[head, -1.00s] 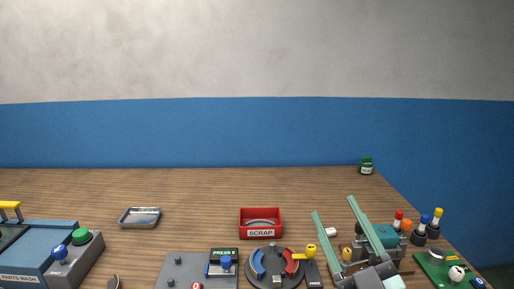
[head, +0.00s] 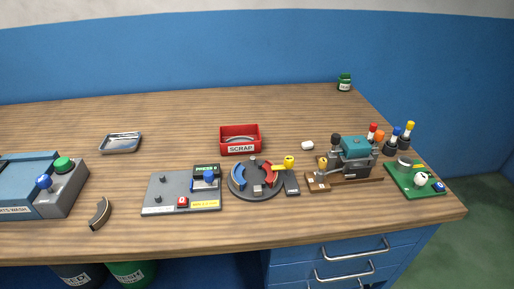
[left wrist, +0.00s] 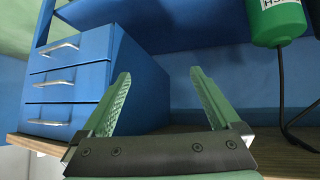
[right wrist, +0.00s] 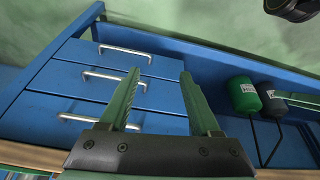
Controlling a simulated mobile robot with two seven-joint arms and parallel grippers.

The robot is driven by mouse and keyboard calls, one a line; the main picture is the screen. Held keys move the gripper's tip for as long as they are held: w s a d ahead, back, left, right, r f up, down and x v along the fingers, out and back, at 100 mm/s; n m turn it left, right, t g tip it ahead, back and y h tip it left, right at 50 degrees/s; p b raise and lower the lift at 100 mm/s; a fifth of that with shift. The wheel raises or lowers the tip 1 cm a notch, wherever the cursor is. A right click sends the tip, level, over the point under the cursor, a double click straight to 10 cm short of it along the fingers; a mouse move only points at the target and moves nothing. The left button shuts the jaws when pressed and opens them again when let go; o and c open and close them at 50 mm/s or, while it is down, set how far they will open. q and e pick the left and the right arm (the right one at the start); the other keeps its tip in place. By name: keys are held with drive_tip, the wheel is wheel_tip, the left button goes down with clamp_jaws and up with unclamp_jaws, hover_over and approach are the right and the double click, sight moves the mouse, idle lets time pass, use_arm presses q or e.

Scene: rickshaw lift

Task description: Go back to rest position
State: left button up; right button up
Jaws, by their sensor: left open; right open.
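In the left wrist view my left gripper (left wrist: 160,105) is open, its two green fingers spread with nothing between them. In the right wrist view my right gripper (right wrist: 160,95) is open and empty, with blue drawers behind its fingers. Neither gripper shows in the head view now. The wooden workbench (head: 185,110) lies clear of both arms in the head view. The blue drawer unit (head: 340,258) stands under its right part.
On the bench stand a red scrap bin (head: 240,147), a metal tray (head: 121,143), a round fixture (head: 245,188), a grey press panel (head: 160,205), a teal-topped device (head: 355,150) and a blue parts washer (head: 25,172). A curved dark piece (head: 100,213) lies near the front edge. Green bins (head: 132,273) stand below.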

drive_tip(key=shift+w+a+f+t+y+p, duration=0.35)
drive_tip(key=shift+w+a+t+p, duration=0.4)
drive_tip(key=shift+p, duration=0.55)
drive_tip(key=shift+w+a+f+t+y+p, duration=0.25)
drive_tip(key=shift+w+a+t+p, duration=0.3)
drive_tip(key=shift+t+p, duration=0.55)
drive_tip(key=shift+w+a+f+t+y+p, duration=0.25)
drive_tip(key=shift+w+a+t+y+p, duration=0.35)
drive_tip(key=shift+p, duration=0.9)
drive_tip(key=shift+s+a, duration=0.1)
drive_tip(key=shift+a, duration=0.05)
